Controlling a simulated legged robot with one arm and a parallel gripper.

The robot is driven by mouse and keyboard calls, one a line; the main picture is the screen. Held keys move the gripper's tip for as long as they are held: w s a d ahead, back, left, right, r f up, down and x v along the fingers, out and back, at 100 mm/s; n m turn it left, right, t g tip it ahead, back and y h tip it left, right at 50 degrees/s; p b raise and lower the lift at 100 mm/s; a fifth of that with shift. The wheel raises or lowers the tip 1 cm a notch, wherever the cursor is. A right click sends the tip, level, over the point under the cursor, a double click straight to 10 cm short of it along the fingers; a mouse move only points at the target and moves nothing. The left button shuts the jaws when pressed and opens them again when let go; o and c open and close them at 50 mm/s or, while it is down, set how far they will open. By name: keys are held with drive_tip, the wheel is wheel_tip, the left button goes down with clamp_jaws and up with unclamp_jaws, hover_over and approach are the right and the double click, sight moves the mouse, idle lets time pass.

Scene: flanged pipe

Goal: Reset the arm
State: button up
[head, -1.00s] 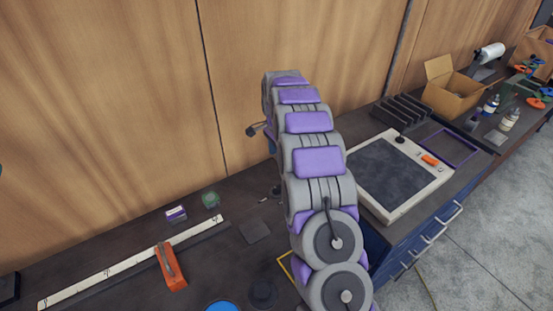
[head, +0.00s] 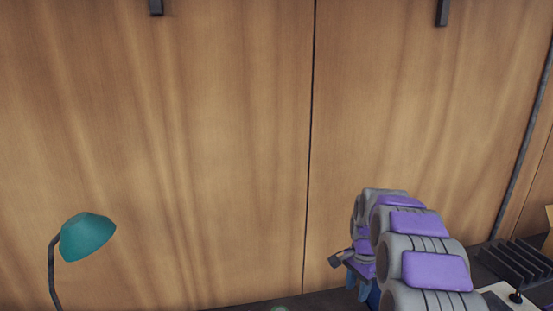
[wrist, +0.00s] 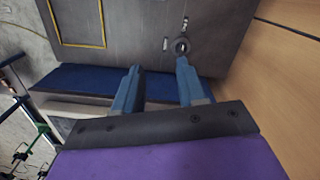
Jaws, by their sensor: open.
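My arm (head: 428,270) is grey with purple pads and reaches up from the lower right of the head view, in front of the wooden wall. My gripper shows in the wrist view (wrist: 158,66) with two blue fingers apart and nothing between them. A small dark ring-shaped part (wrist: 181,47) lies on the dark bench top, just past the right fingertip in that view. I cannot tell whether the finger touches it. In the head view the fingers are mostly hidden by the arm.
A green lamp (head: 87,236) stands at the lower left. A black slotted rack (head: 522,265) is at the right edge. The wooden wall (head: 220,140) fills most of the head view. A yellow outline (wrist: 101,20) marks the bench in the wrist view.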

drive_tip(key=s+a+r+n+b, duration=0.1)
drive_tip(key=s+a+r+n, duration=0.2)
drive_tip(key=s, duration=0.6)
drive_tip(key=s+a+r+n, duration=0.3)
drive_tip(key=s, duration=0.6)
drive_tip(key=s+a+f+n, duration=0.1)
drive_tip(key=s+n, duration=0.2)
drive_tip(key=s, duration=0.8)
drive_tip(key=s+a+f+n+g+b, duration=0.1)
drive_tip(key=s+a+f+n, duration=0.1)
drive_tip(key=s, duration=1)
drive_tip(key=shift+s+n+b, duration=0.25)
drive_tip(key=shift+n+b, duration=0.05)
drive_tip(key=shift+n, duration=0.4)
drive_tip(key=shift+d, duration=0.1)
